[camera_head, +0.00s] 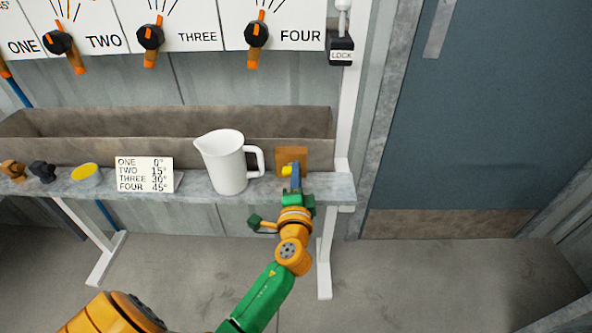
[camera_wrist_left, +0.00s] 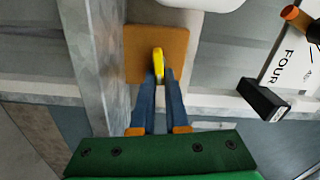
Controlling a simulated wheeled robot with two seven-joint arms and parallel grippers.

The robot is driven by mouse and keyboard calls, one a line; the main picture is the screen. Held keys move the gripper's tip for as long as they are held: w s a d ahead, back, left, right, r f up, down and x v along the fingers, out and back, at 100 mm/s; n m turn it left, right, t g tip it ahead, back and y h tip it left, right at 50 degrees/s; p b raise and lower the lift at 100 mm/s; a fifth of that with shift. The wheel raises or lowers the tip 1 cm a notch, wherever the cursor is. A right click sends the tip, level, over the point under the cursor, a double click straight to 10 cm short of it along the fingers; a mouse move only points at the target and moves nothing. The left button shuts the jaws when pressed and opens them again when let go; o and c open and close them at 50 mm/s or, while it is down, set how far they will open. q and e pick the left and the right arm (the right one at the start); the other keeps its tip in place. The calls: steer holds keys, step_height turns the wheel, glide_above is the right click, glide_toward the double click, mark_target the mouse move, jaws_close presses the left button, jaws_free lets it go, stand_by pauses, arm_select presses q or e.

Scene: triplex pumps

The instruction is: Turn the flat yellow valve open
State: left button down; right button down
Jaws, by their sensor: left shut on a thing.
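The flat yellow valve (camera_head: 287,170) sits on a square orange-brown plate (camera_head: 291,154) at the right end of the shelf. In the left wrist view the yellow valve handle (camera_wrist_left: 158,62) stands out from the middle of the orange-brown plate (camera_wrist_left: 171,42). My left gripper (camera_head: 293,177) is at the valve, and its blue fingers (camera_wrist_left: 159,78) are shut on the yellow handle. The fingertips hide part of the handle. My right gripper is not in view.
A white jug (camera_head: 226,163) stands on the shelf (camera_head: 335,189) just left of the valve. A card with angles (camera_head: 145,174), a yellow round thing (camera_head: 86,174) and small knobs are further left. A trough (camera_head: 60,123) runs behind. A LOCK box (camera_head: 341,50) hangs above right.

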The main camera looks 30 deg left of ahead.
arm_select(q)
steer(key=shift+f+m, duration=0.15)
steer(key=shift+m, duration=0.85)
steer(key=c, duration=0.9)
jaws_free()
steer(key=v, duration=0.7)
